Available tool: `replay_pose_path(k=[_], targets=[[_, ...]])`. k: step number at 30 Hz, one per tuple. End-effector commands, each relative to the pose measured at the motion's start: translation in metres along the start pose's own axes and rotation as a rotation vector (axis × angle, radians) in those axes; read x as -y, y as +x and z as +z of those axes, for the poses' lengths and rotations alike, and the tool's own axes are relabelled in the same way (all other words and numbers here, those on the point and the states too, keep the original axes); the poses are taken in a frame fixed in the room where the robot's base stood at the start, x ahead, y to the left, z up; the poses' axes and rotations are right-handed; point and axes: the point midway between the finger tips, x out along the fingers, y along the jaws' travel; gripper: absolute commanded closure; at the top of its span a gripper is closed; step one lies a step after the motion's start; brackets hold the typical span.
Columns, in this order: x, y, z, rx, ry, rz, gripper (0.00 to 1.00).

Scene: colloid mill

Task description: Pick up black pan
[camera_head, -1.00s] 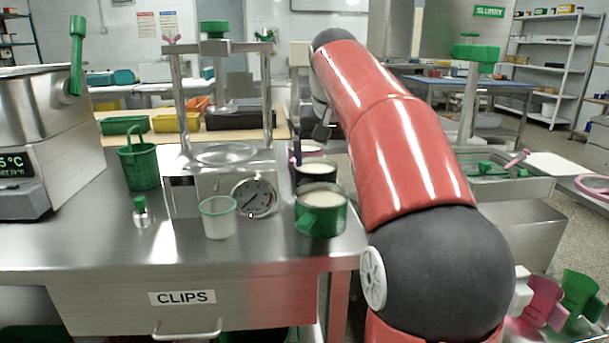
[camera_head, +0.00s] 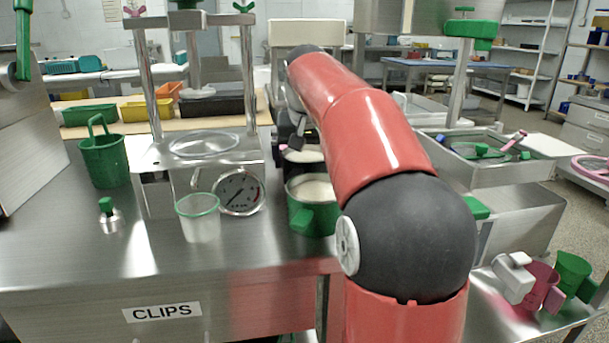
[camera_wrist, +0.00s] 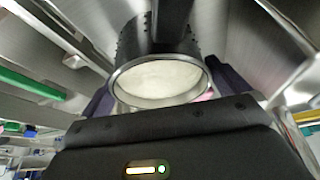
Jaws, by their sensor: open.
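The black pan (camera_wrist: 160,38) shows in the wrist view as a dark round vessel with a metal rim and pale contents. My gripper (camera_wrist: 165,88) is open, with a dark finger on each side of the pan's rim. I cannot tell whether the fingers touch it. In the head view the black pan (camera_head: 304,168) stands just behind the green pan (camera_head: 313,216), which hides most of its wall. My gripper (camera_head: 293,140) is low over the back of this row, partly hidden by my red arm.
A clear cup (camera_head: 199,220), a pressure gauge (camera_head: 239,192) and a small green-capped bottle (camera_head: 109,215) stand left of the pans. A green bucket (camera_head: 103,158) is further left. A steel tray (camera_head: 480,175) lies right of my arm. The front left of the steel bench is clear.

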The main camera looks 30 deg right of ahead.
Motion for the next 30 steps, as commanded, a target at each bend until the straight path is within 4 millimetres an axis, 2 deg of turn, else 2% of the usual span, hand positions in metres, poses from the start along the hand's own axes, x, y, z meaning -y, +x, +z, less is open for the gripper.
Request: replay_pose_path(k=[8,19,26,30], targets=[[0.0001,0.0042,0.0000,0.000,0.000,0.000,0.00],[0.0000,0.0038,-0.0001,0.000,0.000,0.000,0.46],[0.0000,0.0023,-0.0008,-0.002,0.000,0.000,0.47],[0.0001,-0.0052,-0.0043,-0.004,0.000,0.000,0.47]])
